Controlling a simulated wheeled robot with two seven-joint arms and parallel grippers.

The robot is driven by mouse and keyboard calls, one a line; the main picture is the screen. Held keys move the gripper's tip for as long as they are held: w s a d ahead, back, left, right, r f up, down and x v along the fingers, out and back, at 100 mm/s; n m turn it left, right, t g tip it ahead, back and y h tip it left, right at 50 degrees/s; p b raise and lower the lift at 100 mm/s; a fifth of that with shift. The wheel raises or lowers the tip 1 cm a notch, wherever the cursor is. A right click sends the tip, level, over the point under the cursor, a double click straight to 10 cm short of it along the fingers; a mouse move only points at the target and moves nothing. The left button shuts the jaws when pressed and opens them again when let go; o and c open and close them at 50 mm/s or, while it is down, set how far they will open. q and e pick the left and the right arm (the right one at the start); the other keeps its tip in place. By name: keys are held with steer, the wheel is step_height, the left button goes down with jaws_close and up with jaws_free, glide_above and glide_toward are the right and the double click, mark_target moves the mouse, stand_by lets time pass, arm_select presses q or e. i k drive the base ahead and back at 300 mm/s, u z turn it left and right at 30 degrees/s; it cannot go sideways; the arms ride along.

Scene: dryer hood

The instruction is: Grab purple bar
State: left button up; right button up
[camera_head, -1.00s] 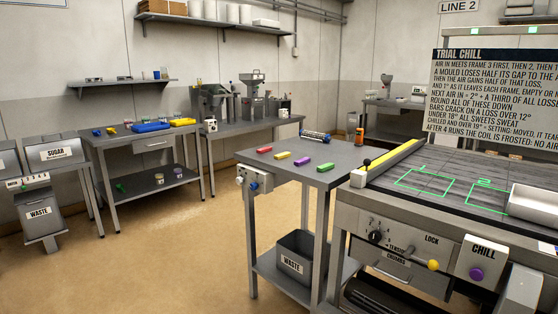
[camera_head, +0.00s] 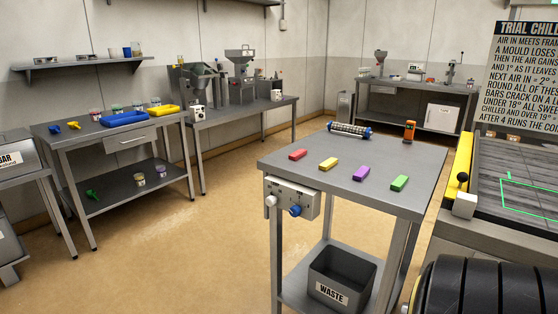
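The purple bar (camera_head: 360,173) lies flat on the grey metal table (camera_head: 400,155) in the middle of the head view. It sits in a slanting row with a red bar (camera_head: 298,154), a yellow bar (camera_head: 328,164) and a green bar (camera_head: 399,183). The purple bar is between the yellow and green ones, apart from both, and nothing covers it. Neither of my grippers shows in the view.
A roller tool (camera_head: 350,130) and an orange device (camera_head: 409,131) stand at the table's back. A control box (camera_head: 292,197) is on its front. A waste bin (camera_head: 341,277) is on the lower shelf. A machine bed (camera_head: 510,180) is at right. Open floor lies left.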

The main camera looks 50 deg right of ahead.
mark_target(362, 172)
steer(key=z, duration=0.3)
steer(key=i, duration=1.55)
steer(key=z, duration=1.05)
